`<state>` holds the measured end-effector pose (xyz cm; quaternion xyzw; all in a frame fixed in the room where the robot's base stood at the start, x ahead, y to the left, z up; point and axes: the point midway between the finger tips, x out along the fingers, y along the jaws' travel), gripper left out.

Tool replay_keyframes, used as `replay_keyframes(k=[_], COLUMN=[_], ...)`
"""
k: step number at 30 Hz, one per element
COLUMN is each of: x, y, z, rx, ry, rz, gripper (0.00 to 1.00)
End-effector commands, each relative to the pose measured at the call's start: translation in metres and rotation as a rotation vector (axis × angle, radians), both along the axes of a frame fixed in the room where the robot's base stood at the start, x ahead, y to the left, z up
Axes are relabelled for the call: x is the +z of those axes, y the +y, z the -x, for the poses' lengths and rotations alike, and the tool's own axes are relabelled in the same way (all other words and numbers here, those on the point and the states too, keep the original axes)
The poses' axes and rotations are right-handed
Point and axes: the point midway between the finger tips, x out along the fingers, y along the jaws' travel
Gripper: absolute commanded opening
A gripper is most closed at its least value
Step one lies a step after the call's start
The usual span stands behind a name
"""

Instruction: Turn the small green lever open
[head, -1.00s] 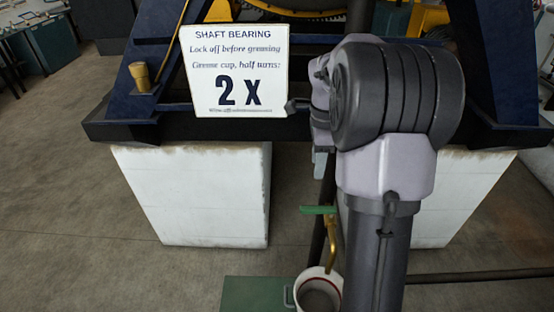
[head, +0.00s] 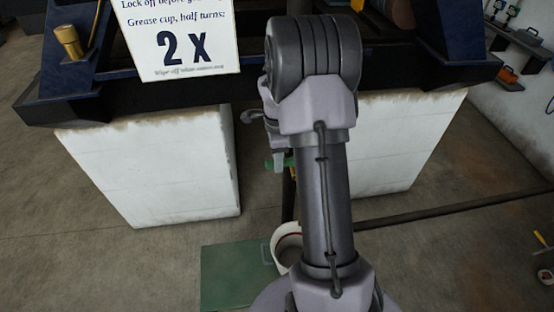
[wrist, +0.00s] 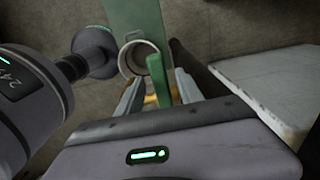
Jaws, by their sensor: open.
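The small green lever (wrist: 157,80) stands out between the two fingers of my open gripper (wrist: 158,94) in the wrist view. There seems to be a gap on each side of it, and I cannot tell whether either finger touches. Yellow brass of the valve (wrist: 174,92) shows beside and behind the lever. In the head view, the lever (head: 274,163) shows as a small green patch beside my gripper's fingertips (head: 281,158), and my arm hides most of the valve.
A white bucket (head: 283,247) stands below the valve, beside a green panel (head: 228,278) on the floor. A dark pipe (head: 450,206) runs right across the floor. White concrete blocks (head: 150,165) stand on both sides under a dark frame, with a "2 X" sign (head: 185,40) above.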

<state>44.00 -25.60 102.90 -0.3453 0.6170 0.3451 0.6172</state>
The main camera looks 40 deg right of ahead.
Motion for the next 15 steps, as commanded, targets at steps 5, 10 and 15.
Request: replay_keyframes(k=[5, 10, 15], x=[-0.0011, -0.0009, -0.0008], y=[0.0001, 0.0001, 0.0000], z=[0.0001, 0.0001, 0.0000], rx=[0.000, 0.000, 0.001], ry=[0.000, 0.000, 0.000], rz=[0.000, 0.000, 0.000], gripper=[0.44, 0.26, 0.00])
